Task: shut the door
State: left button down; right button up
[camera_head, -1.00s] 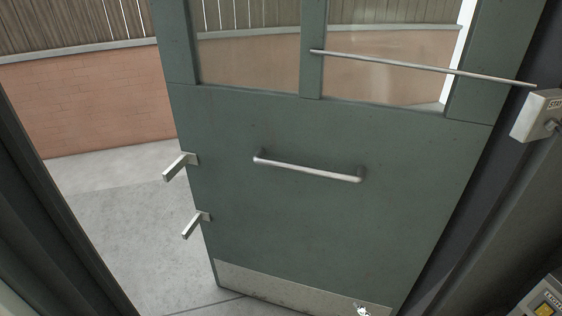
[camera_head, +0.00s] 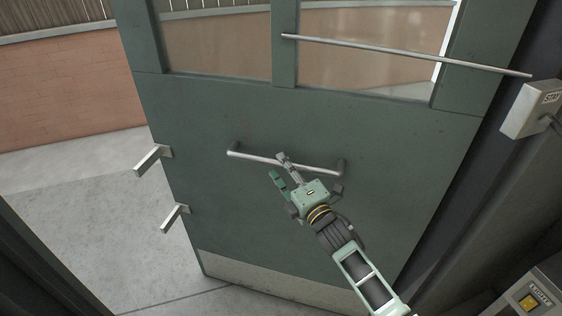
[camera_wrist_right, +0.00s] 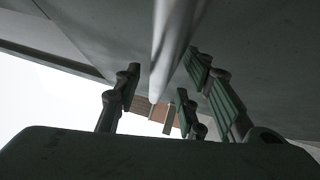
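The dark green door (camera_head: 220,215) stands ajar, with a gap on its left between it and the frame. A horizontal metal pull handle (camera_head: 265,157) crosses its middle. Two metal levers (camera_head: 152,158) (camera_head: 174,217) stick out at its left edge. In the right wrist view the pull handle (camera_wrist_right: 170,50) runs between the spread fingers (camera_wrist_right: 160,88), with gaps visible on both sides. My left gripper is not in view.
A thin metal stay rod (camera_head: 410,56) runs across the upper door to a grey box marked STAY (camera_head: 530,110). A box with a yellow button (camera_head: 528,302) is at lower right. Beyond the gap lie paving (camera_head: 90,230) and a brick wall (camera_head: 65,95).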

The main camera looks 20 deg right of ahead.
jog(key=shift+x, duration=0.85)
jog(key=shift+c, duration=0.3)
grip_shut()
